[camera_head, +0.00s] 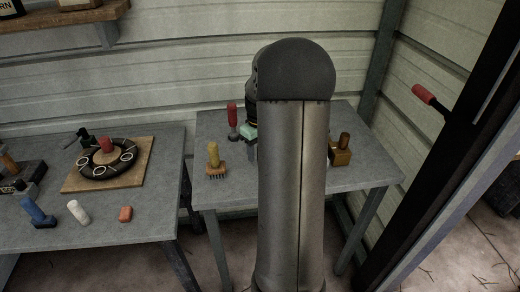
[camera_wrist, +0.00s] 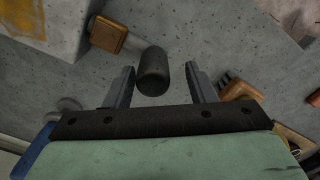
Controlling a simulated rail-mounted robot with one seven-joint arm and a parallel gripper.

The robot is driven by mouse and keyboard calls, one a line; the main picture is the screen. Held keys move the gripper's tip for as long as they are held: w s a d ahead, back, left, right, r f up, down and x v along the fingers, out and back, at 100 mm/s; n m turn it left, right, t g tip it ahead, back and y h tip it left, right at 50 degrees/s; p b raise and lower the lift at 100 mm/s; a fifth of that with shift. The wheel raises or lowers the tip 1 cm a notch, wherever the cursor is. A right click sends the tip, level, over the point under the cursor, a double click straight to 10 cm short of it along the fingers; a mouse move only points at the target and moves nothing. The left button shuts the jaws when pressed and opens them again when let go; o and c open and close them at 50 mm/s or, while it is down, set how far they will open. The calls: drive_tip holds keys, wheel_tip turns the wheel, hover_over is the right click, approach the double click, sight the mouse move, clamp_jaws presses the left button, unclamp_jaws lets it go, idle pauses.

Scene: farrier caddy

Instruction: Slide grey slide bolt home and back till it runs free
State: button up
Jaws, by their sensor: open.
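My gripper (camera_wrist: 160,68) is open in the wrist view, its two dark fingers apart. A dark grey, rounded cylinder (camera_wrist: 153,72) stands between the fingers, with a gap visible on each side; it looks like a grip or knob. I cannot tell for certain whether it belongs to the grey slide bolt. No bolt rail or catch is clearly visible. In the head view my arm covers the middle of the right table, and only a pale green part of my gripper (camera_head: 249,131) shows beside it.
The right grey table (camera_head: 370,178) holds a red-handled tool (camera_head: 232,117), a yellow-handled brush (camera_head: 213,158) and a brown block with a knob (camera_head: 341,154). The left table (camera_head: 110,226) carries a wooden board (camera_head: 139,170) with a dark ring. A red-ended lever (camera_head: 424,94) juts out at right.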

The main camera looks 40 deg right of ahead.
drive_tip(key=shift+d+r, duration=0.1)
wheel_tip(320, 180, up, 17)
drive_tip(key=shift+r, duration=0.15)
idle(0.4)
